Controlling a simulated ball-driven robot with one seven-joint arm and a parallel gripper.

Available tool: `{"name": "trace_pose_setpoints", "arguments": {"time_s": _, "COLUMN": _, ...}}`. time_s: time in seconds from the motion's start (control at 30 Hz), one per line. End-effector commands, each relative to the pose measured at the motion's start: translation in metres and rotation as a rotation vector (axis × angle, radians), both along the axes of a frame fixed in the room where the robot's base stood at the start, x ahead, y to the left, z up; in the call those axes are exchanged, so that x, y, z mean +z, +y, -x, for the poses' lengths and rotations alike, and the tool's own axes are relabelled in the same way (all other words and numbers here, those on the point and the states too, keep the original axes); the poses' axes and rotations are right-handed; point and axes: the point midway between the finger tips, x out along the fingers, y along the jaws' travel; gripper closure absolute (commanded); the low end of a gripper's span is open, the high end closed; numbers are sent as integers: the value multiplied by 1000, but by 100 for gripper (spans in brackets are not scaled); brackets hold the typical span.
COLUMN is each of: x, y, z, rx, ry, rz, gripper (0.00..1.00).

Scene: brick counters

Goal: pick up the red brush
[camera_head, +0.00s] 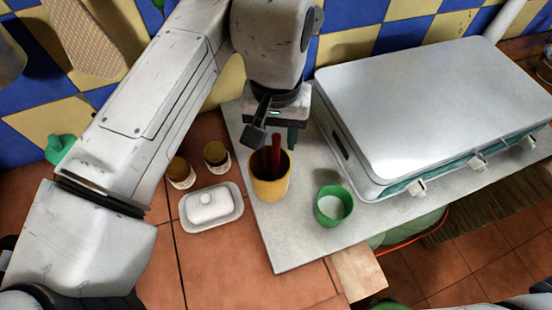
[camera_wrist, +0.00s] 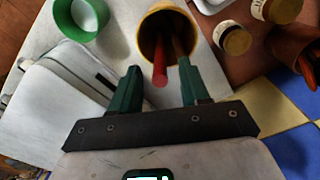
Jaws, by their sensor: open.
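The red brush (camera_head: 276,150) stands handle-up in a yellow cup (camera_head: 268,188) on the grey counter slab. Its lower part is hidden in the cup. In the wrist view the red handle (camera_wrist: 160,70) points toward me, its end appearing in the gap between my fingertips. My gripper (camera_head: 274,128) is open and empty, above and just behind the cup. In the wrist view its two green fingers (camera_wrist: 158,82) stand apart. How far the handle end is from the fingers in depth, I cannot tell.
A second, darker handle (camera_wrist: 181,48) stands in the cup close to the right finger. A green cup (camera_head: 330,206) is to the right, and a large white case (camera_head: 430,110) beyond. A white butter dish (camera_head: 211,207) and two jars (camera_head: 217,157) are left.

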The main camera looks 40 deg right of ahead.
Motion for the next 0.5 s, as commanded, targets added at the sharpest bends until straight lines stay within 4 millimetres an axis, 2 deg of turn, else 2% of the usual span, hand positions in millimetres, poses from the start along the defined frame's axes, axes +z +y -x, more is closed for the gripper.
{"name": "trace_pose_setpoints", "arguments": {"time_s": 0.27, "x": -3, "y": 0, "z": 0, "rx": 0, "ry": -2, "rz": 1, "gripper": 54}}
{"name": "trace_pose_setpoints", "arguments": {"time_s": 0.5, "x": -3, "y": 0, "z": 0, "rx": 0, "ry": -1, "rz": 0, "gripper": 77}}
